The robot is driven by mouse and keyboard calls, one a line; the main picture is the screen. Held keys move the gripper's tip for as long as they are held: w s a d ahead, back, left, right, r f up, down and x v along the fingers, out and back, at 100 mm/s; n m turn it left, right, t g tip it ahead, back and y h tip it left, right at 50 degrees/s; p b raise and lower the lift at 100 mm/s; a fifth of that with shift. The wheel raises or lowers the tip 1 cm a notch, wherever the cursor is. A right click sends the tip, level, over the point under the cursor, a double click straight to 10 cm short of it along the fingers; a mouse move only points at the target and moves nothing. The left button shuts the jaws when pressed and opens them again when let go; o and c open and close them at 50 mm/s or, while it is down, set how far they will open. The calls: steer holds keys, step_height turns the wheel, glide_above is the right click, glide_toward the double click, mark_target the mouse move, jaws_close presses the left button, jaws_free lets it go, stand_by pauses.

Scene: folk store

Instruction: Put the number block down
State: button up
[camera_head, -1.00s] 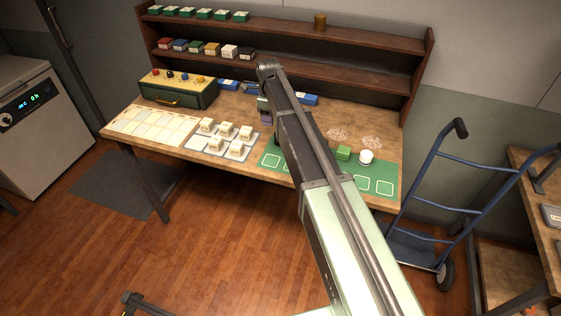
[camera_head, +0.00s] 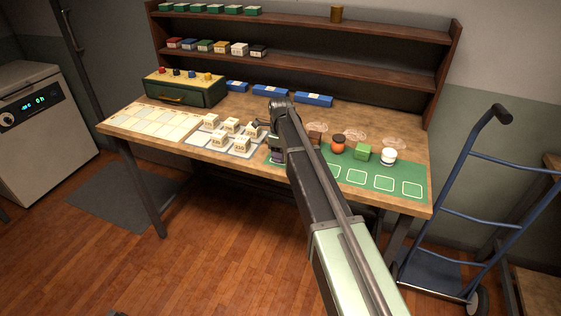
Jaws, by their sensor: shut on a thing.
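Several cream number blocks (camera_head: 218,139) sit in rows on a pale grey tray (camera_head: 195,138) on the workbench. My gripper (camera_head: 276,156) points down just right of the tray, by the left end of the green mat (camera_head: 345,187). It is shut, but its fingertips and the block it holds are mostly hidden by my arm and cannot be made out. A pale gridded board (camera_head: 145,122) lies left of the tray.
An orange pot (camera_head: 338,146), a green block (camera_head: 362,151) and a white round piece (camera_head: 388,155) stand along the mat's back edge. Blue boxes (camera_head: 272,91) and a green drawer box (camera_head: 185,92) are behind. A shelf (camera_head: 330,68) rises at the back.

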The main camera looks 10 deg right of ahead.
steer(key=shift+r, duration=0.15)
steer(key=shift+f, duration=0.2)
steer(key=o, duration=0.9)
step_height(320, 180, up, 13)
steer(key=p, duration=1.3)
steer(key=s+n, duration=0.8)
steer(key=s, duration=0.3)
steer(key=s+n, duration=0.8)
steer(key=s, duration=0.3)
steer(key=s+n, duration=0.8)
steer(key=s, duration=0.3)
steer(key=shift+f+b, duration=0.3)
